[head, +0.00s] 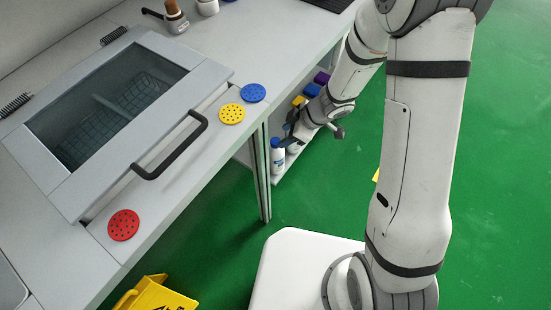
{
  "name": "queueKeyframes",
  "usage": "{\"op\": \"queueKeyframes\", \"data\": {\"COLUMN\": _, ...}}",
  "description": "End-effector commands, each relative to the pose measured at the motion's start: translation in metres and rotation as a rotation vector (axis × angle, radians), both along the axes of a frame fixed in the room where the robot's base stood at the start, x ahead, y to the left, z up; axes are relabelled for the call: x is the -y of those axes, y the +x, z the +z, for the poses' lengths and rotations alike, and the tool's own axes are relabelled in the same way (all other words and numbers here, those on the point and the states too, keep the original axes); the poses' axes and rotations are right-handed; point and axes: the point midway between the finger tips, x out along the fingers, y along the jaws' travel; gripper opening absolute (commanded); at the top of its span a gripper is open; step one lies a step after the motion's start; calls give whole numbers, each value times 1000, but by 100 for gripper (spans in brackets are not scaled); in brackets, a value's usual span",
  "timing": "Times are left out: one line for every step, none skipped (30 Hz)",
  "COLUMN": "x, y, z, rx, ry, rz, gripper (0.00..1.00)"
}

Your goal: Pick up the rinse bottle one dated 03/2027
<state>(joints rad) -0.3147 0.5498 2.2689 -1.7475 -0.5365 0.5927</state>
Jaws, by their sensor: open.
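A white bottle with a blue cap (277,157) stands on the lower shelf under the counter, near its front edge. Part of another white bottle (295,148) shows just to its right, mostly behind my gripper. No date can be read on either one at this size. My gripper (290,139) is open and reaches down at the shelf, right beside the blue cap. Whether its fingers touch a bottle cannot be told, as the wrist and fingers cover that spot.
Yellow and blue containers (312,89) and a purple one (321,77) sit farther along the shelf. The counter post (263,180) stands left of the bottles. A lidded basin (110,110) and red (123,225), yellow and blue discs lie on top. A yellow sign (155,296) is on the green floor.

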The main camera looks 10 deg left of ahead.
Motion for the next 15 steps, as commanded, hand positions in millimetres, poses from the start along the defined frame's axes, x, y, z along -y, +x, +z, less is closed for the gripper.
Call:
{"op": "queueKeyframes", "data": {"x": -3, "y": -4, "z": -8, "rx": -12, "ry": 3, "rz": 16, "gripper": 48}}
{"op": "queueKeyframes", "data": {"x": -5, "y": -5, "z": -11, "rx": -17, "ry": 4, "rz": 22, "gripper": 48}}
{"op": "queueKeyframes", "data": {"x": -7, "y": -6, "z": -15, "rx": -19, "ry": 5, "rz": 25, "gripper": 48}}
{"op": "queueKeyframes", "data": {"x": -9, "y": -6, "z": -18, "rx": -20, "ry": 5, "rz": 26, "gripper": 48}}
{"op": "queueKeyframes", "data": {"x": -11, "y": -6, "z": -21, "rx": -19, "ry": 5, "rz": 25, "gripper": 48}}
{"op": "queueKeyframes", "data": {"x": -13, "y": -5, "z": -25, "rx": -18, "ry": 5, "rz": 25, "gripper": 48}}
{"op": "queueKeyframes", "data": {"x": -15, "y": -5, "z": -27, "rx": -18, "ry": 5, "rz": 24, "gripper": 48}}
{"op": "queueKeyframes", "data": {"x": -16, "y": -5, "z": -29, "rx": -18, "ry": 5, "rz": 24, "gripper": 48}}
{"op": "queueKeyframes", "data": {"x": -18, "y": -5, "z": -30, "rx": -18, "ry": 5, "rz": 24, "gripper": 48}}
{"op": "queueKeyframes", "data": {"x": -19, "y": -5, "z": -32, "rx": -17, "ry": 5, "rz": 24, "gripper": 48}}
{"op": "queueKeyframes", "data": {"x": -20, "y": -4, "z": -34, "rx": -17, "ry": 5, "rz": 24, "gripper": 48}}
{"op": "queueKeyframes", "data": {"x": -22, "y": -4, "z": -37, "rx": -16, "ry": 5, "rz": 22, "gripper": 48}}
{"op": "queueKeyframes", "data": {"x": -23, "y": -3, "z": -41, "rx": -16, "ry": 5, "rz": 22, "gripper": 48}}
{"op": "queueKeyframes", "data": {"x": -25, "y": -3, "z": -45, "rx": -16, "ry": 5, "rz": 22, "gripper": 48}}
{"op": "queueKeyframes", "data": {"x": -28, "y": -2, "z": -50, "rx": -16, "ry": 5, "rz": 22, "gripper": 48}}
